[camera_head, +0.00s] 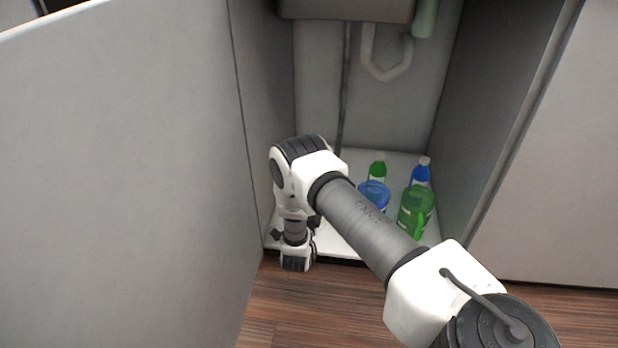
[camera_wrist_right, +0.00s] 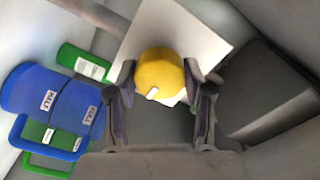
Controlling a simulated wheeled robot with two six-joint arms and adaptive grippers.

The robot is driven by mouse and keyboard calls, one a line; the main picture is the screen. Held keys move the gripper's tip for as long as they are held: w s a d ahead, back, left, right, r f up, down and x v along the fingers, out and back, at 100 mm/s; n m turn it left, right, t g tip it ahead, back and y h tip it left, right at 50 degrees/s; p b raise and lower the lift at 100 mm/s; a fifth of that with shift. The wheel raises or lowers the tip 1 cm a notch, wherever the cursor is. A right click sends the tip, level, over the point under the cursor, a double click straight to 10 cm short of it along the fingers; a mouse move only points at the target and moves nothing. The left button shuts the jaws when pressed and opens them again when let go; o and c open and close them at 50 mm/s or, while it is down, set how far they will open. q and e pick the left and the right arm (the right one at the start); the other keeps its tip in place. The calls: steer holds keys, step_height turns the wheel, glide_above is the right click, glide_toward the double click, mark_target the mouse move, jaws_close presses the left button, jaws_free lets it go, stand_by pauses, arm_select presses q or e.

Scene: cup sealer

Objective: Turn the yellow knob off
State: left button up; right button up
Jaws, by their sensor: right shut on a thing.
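The yellow knob (camera_wrist_right: 158,72) shows in the right wrist view, in front of a pale square plate (camera_wrist_right: 200,42). A small white mark sits on the knob's lower part. My right gripper (camera_wrist_right: 160,80) has one finger on each side of the knob and is shut on it. In the head view my right arm reaches from the lower right into the open cabinet, and its wrist is by the left wall. The knob and the right fingers are hidden there. My left gripper is in neither view.
A green bottle (camera_head: 377,168), a blue bottle (camera_head: 420,173), a blue container (camera_head: 373,192) and a green container (camera_head: 416,212) stand on the cabinet floor (camera_head: 345,238). A sink basin (camera_head: 345,9) and a drain pipe (camera_head: 384,72) are above. Grey walls (camera_head: 500,110) enclose both sides.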

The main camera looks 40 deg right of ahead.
steer(key=shift+r, duration=0.1)
steer(key=n+p, duration=0.2)
steer(key=n, duration=0.1)
steer(key=shift+n, duration=0.4)
steer(key=n+p, duration=0.1)
steer(key=n, duration=0.3)
steer(key=shift+n+p, duration=0.3)
steer(key=shift+p, duration=0.1)
steer(key=n+p, duration=0.1)
steer(key=n, duration=0.8)
steer(key=shift+w+p, duration=0.1)
steer(key=shift+p, duration=0.25)
steer(key=shift+n, duration=0.3)
steer(key=o, duration=1.2)
steer(key=shift+c, duration=0.2)
